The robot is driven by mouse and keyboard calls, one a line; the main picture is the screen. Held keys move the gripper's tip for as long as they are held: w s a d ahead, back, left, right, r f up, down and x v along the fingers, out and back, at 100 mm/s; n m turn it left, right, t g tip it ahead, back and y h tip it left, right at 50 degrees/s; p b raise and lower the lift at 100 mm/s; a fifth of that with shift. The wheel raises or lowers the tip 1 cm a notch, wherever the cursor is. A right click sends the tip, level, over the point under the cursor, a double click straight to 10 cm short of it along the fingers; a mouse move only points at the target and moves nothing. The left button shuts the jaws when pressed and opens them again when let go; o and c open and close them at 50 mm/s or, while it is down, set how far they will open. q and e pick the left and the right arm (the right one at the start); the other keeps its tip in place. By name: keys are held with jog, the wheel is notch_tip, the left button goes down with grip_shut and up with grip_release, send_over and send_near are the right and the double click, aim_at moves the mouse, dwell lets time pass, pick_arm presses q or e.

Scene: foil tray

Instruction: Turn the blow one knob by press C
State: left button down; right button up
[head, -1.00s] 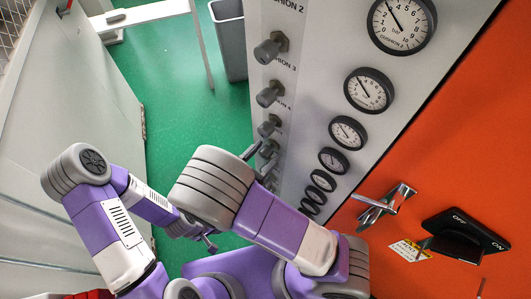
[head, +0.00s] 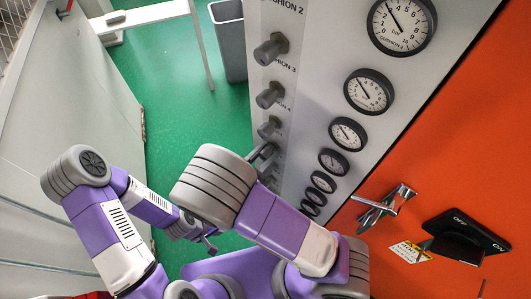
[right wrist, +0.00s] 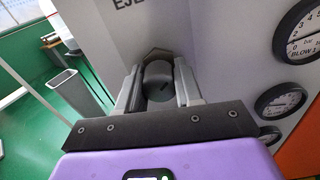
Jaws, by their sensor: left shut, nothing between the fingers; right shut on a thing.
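A dark grey knob (right wrist: 158,82) on the light panel sits between the fingers of my right gripper (right wrist: 158,92) in the right wrist view. The fingers are shut on its two sides. The gauge (right wrist: 300,32) to its right reads BLOW and a partly cut-off number. In the head view my right gripper (head: 264,157) is at the far lower part of the knob row, mostly hidden behind my right arm, and the knob it holds cannot be made out there. My left gripper (head: 210,247) hangs low, away from the panel, shut and empty.
A column of cushion knobs (head: 270,95) and round gauges (head: 369,92) runs along the panel (head: 310,90). An orange cabinet face has a metal handle (head: 388,207) and a black ON/OFF switch (head: 467,236). A grey bin (head: 229,40) stands on the green floor (head: 170,90).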

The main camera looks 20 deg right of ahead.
jog(key=shift+f+m, duration=0.1)
jog(key=shift+m, duration=0.7)
jog(key=o, duration=1)
jog(key=shift+a, duration=0.1)
jog(key=p+v, duration=0.2)
jog(key=v, duration=0.5)
jog(key=shift+s+a, duration=0.2)
dwell(1.2)
